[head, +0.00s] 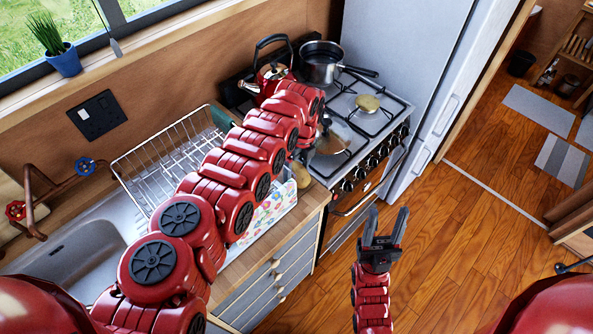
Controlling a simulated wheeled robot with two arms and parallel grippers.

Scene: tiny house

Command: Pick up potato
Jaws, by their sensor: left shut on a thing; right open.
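A small yellow-brown potato (301,176) shows at the counter's edge beside the stove, partly hidden by my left arm. My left arm reaches over the sink and counter, then bends down near the stove. My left gripper (298,166) is at the end of that arm, mostly hidden behind its links, and is shut on the potato. Whether the potato touches the counter cannot be told. My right gripper (386,215) is open and empty, pointing up over the wooden floor in front of the stove.
The stove (375,125) holds a red kettle (271,72) and a steel pot (322,62). A wire dish rack (165,155) and a sink (75,250) are on the left. The fridge (410,70) stands behind the stove.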

